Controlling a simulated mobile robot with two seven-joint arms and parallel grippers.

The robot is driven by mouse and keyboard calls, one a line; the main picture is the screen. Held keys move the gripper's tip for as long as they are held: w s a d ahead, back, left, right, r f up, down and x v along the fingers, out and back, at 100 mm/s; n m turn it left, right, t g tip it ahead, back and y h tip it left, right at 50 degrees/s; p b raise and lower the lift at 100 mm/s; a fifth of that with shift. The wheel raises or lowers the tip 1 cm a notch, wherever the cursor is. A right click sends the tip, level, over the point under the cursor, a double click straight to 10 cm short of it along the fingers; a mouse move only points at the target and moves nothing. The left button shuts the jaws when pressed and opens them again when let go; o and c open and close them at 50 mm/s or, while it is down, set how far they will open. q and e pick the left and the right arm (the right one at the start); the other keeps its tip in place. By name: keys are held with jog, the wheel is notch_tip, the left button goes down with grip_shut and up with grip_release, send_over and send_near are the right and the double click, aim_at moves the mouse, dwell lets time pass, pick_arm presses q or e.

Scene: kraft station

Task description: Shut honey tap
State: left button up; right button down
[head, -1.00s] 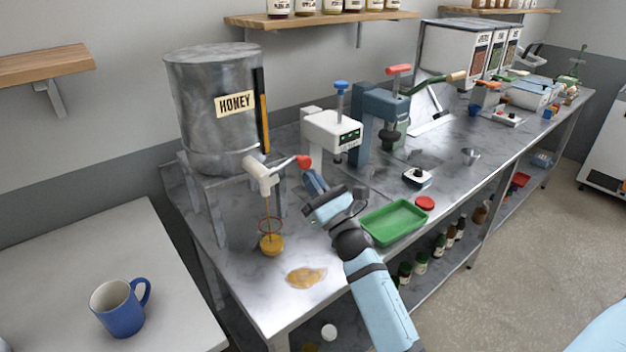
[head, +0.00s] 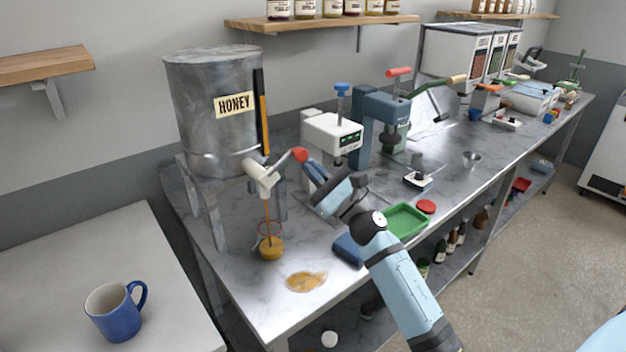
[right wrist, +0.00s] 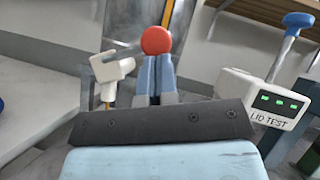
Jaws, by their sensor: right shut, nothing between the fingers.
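The honey tap (head: 260,178) is a white spout at the foot of the grey drum labelled HONEY (head: 212,118). Its grey lever slants up to the right and ends in a red knob (head: 300,155). A thin amber stream falls from the spout into what looks like a clear jar with honey (head: 271,248) at its bottom. My right gripper (head: 309,170) is shut and empty, its tips right by the knob. In the right wrist view the red knob (right wrist: 157,40) shows just beyond the fingertips (right wrist: 155,62); contact is unclear. My left gripper is not in view.
A honey puddle (head: 306,282) lies near the bench's front edge. A white lid tester (head: 332,135) and a blue press (head: 372,130) stand right of the tap. A green tray (head: 405,221) is beside my right arm. A blue mug (head: 116,318) stands on the left table.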

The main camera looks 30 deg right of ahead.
jog(key=n+y, duration=0.1)
jog(key=r+n+g, duration=0.1)
jog(key=n, duration=0.1)
jog(key=r+n+g+y, duration=0.1)
jog(key=shift+a+r+n+y, duration=0.15)
jog(key=shift+a+n+y, duration=0.15)
jog(key=shift+n, duration=0.1)
jog(key=n+g+b, duration=0.1)
jog(key=d+f+n+g+y+b, duration=0.1)
jog(key=n+b, duration=0.1)
jog(key=n+g+b, duration=0.1)
jog(key=b, duration=0.1)
jog(key=shift+s+d+f+y, duration=0.2)
jog(key=shift+d+y, duration=0.2)
pick_arm(q)
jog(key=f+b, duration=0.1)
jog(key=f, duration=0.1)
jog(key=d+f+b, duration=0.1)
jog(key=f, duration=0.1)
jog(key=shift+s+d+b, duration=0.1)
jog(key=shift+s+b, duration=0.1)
jog(key=shift+b, duration=0.2)
pick_arm(e)
jog(key=v, duration=0.9)
jog(key=shift+s+d+r, duration=0.2)
jog(key=shift+s+r, duration=0.1)
jog(key=shift+s, duration=0.2)
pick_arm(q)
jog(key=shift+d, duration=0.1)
